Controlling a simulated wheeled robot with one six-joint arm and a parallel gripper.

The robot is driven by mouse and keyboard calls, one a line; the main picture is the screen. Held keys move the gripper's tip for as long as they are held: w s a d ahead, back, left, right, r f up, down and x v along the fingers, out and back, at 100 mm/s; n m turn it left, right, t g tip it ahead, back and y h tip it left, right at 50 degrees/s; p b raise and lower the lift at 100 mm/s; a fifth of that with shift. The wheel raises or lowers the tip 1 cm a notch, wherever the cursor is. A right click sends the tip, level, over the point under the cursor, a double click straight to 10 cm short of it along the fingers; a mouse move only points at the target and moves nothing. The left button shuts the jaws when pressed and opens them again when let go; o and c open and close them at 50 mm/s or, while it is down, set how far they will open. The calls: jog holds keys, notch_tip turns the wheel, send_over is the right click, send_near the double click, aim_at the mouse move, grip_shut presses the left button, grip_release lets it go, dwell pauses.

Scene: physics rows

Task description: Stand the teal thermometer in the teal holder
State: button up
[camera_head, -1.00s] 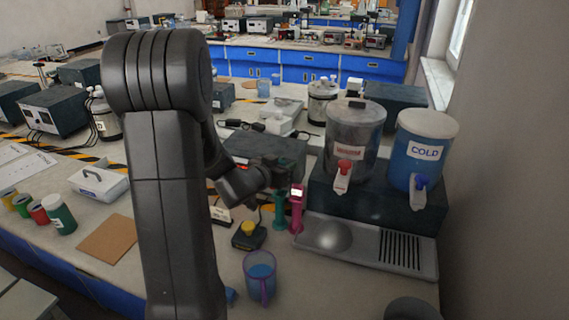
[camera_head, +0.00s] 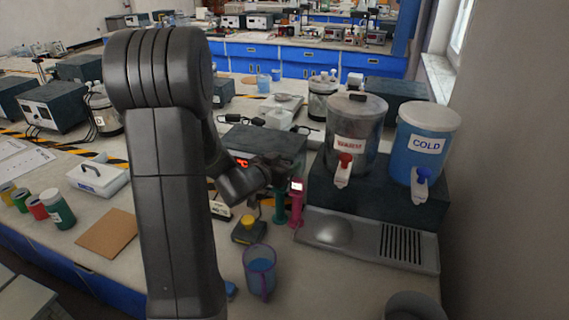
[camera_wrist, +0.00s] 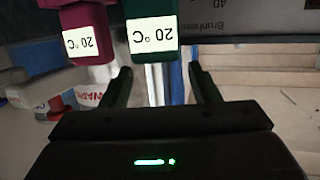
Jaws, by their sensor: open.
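A teal upright piece (camera_head: 280,208) stands on the bench in the head view, left of a magenta one. My gripper (camera_head: 279,172) is at its top and hides part of it. In the wrist view, which is upside down, the teal piece (camera_wrist: 152,12) bears a "20 °C" label. A pale narrow strip runs from it between the fingers of my open gripper (camera_wrist: 162,82), with space on both sides. I cannot tell where the thermometer ends and the holder begins.
The magenta piece (camera_head: 297,208) stands close beside the teal one, also in the wrist view (camera_wrist: 83,43). A purple-rimmed mug (camera_head: 259,272) and a yellow-topped device (camera_head: 248,230) are in front. A drip tray (camera_head: 365,240) and two dispensers, warm (camera_head: 352,125) and cold (camera_head: 427,130), stand right.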

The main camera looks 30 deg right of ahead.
jog(key=v, duration=1.3)
jog(key=shift+a, duration=0.35)
jog(key=shift+s+d, duration=0.1)
jog(key=shift+s, duration=0.05)
jog(key=x, duration=0.4)
jog(key=r+p+x, duration=0.1)
jog(key=x, duration=0.3)
jog(key=r+x, duration=0.1)
jog(key=x, duration=0.4)
jog(key=shift+d+f, duration=0.1)
jog(key=shift+d, duration=0.2)
jog(key=shift+f, duration=0.1)
